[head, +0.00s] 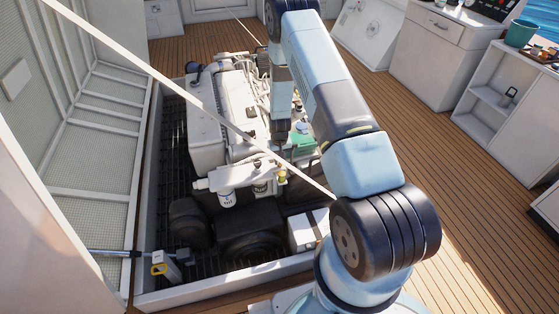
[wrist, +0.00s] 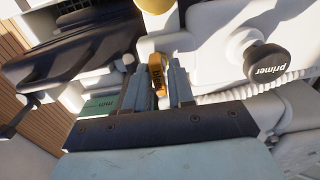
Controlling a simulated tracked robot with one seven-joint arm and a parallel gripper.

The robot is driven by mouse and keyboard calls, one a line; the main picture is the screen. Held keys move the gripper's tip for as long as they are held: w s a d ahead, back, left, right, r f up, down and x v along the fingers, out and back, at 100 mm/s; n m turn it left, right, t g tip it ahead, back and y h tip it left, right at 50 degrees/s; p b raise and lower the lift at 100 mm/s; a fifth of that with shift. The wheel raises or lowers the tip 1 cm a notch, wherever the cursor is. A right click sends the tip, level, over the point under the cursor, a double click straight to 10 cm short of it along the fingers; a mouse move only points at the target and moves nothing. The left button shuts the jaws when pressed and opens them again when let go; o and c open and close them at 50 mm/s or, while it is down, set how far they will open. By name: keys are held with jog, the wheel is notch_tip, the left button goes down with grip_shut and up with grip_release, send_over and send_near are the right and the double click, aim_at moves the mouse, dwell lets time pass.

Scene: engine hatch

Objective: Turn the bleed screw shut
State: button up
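In the wrist view, an orange-yellow piece with dark lettering, which looks like the bleed screw's handle (wrist: 158,72), stands between the two grey fingers of my gripper (wrist: 158,80). The lettering seems to read "bleed". The fingers lie along its left and right sides with little or no gap; I cannot tell whether they press on it. In the head view, my gripper (head: 281,150) points down at the front right of the engine (head: 232,105), above a small yellow part (head: 282,177). The screw's threads and seat are hidden.
A black knob marked "primer" (wrist: 267,62) is to the right of my gripper, and a brass-coloured round part (wrist: 155,5) is just beyond it. In the head view, a white filter (head: 227,198) hangs to the left. The hatch frame (head: 225,290) surrounds the engine; a diagonal pale strut crosses above.

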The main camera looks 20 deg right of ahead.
jog(key=o, duration=0.3)
jog(key=shift+s, duration=0.15)
notch_tip(320, 180, up, 14)
jog(key=shift+f, duration=0.25)
dwell(0.4)
jog(key=s+r+t, duration=0.1)
jog(key=s+r, duration=0.2)
jog(key=r, duration=0.8)
jog(key=s+r+t, duration=0.1)
jog(key=s+r, duration=0.2)
jog(key=r, duration=0.8)
jog(key=s+r+t, duration=0.1)
jog(key=s+r, duration=0.3)
jog(key=r, duration=0.7)
jog(key=s+r+t, duration=0.1)
jog(key=s+r, duration=0.6)
jog(key=s, duration=0.6)
jog(key=s+r+t, duration=0.1)
jog(key=s+r, duration=0.7)
jog(key=s, duration=0.6)
jog(key=shift+a+r+t, duration=0.2)
jog(key=shift+r+t, duration=0.05)
jog(key=shift+t, duration=0.05)
